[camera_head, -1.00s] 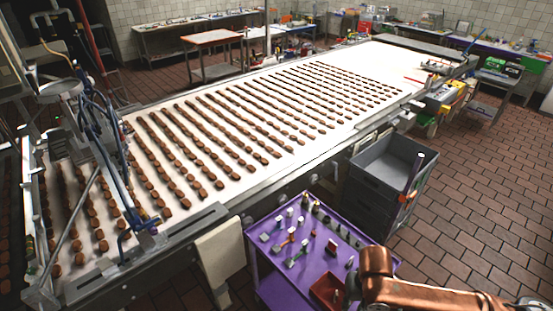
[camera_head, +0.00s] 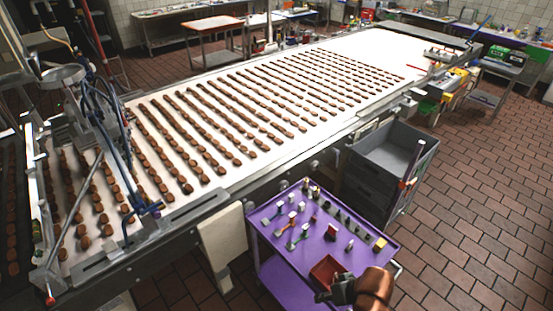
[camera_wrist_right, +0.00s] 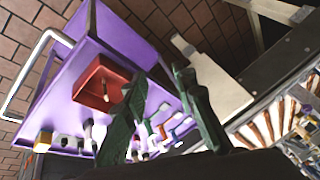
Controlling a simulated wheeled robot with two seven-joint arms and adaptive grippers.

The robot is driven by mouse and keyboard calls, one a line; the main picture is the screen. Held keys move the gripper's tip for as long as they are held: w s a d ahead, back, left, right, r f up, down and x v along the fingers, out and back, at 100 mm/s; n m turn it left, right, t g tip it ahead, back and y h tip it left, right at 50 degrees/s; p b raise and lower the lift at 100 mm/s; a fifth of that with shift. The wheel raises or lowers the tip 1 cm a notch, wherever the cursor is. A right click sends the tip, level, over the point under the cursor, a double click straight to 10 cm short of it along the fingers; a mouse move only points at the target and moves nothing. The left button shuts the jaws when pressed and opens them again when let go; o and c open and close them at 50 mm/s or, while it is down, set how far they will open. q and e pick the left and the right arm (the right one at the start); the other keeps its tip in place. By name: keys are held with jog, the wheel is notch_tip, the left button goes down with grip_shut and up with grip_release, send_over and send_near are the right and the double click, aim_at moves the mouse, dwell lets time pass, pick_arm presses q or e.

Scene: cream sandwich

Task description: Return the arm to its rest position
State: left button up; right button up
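My right arm's copper-coloured wrist is at the bottom edge of the head view. Its dark gripper (camera_head: 322,297) is near the front edge of the purple cart (camera_head: 290,250), close to the red tray (camera_head: 326,270). In the right wrist view, the two dark green fingers of this gripper (camera_wrist_right: 160,75) stand apart with nothing held between them. The cart's purple top and the red tray (camera_wrist_right: 92,85) show beyond the fingers. The rest of the right arm is out of the head view. My left gripper is in neither view.
Several small tools and blocks (camera_head: 303,231) stand on the cart. A conveyor (camera_head: 290,70) with rows of brown cookies lies behind it. Grey stacked crates (camera_head: 385,165) stand at the cart's back right. The brick floor (camera_head: 470,220) on the right is open.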

jog(key=s+d+f+m+h, duration=0.1)
jog(key=s+d+f+h, duration=0.15)
jog(key=s+d, duration=0.3)
jog(key=s+d+f+m+h, duration=0.1)
jog(key=s+d+f, duration=0.3)
jog(key=d, duration=0.3)
jog(key=s+d+f+h, duration=0.1)
jog(key=s+d+f, duration=0.2)
jog(key=s+d, duration=0.3)
notch_tip(320, 180, down, 37)
jog(key=b, duration=0.7)
pick_arm(q)
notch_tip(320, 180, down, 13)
jog(key=b, duration=0.5)
jog(key=shift+b, duration=0.4)
pick_arm(e)
jog(key=s+f+g, duration=0.2)
jog(key=s+f, duration=1.8)
jog(key=f, duration=0.3)
jog(key=shift+s+a+f+n, duration=0.25)
jog(key=shift+s+f+n, duration=0.1)
jog(key=shift+n, duration=0.05)
